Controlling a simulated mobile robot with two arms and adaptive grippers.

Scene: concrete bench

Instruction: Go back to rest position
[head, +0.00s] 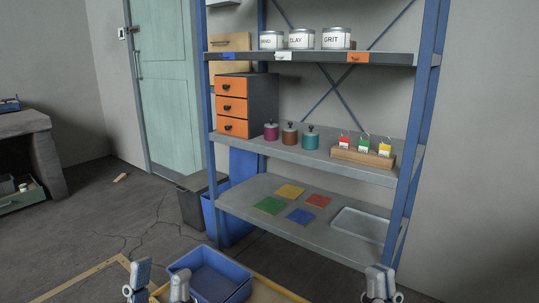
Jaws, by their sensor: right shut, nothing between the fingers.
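My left gripper (160,281) shows at the bottom left of the head view. Its two fingers stand apart with nothing seen between them, so it is open and empty. My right gripper (380,282) shows at the bottom right, in front of the shelving unit. Its fingers are together and it holds nothing. Both grippers are low in the picture, and most of both arms is out of the frame.
A blue open bin (212,273) is beside my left gripper. The shelving unit (414,165) ahead holds an orange drawer cabinet (260,97), jars, a wooden tag holder (350,158), coloured squares and a pale tray (361,224). Floor at left is mostly clear.

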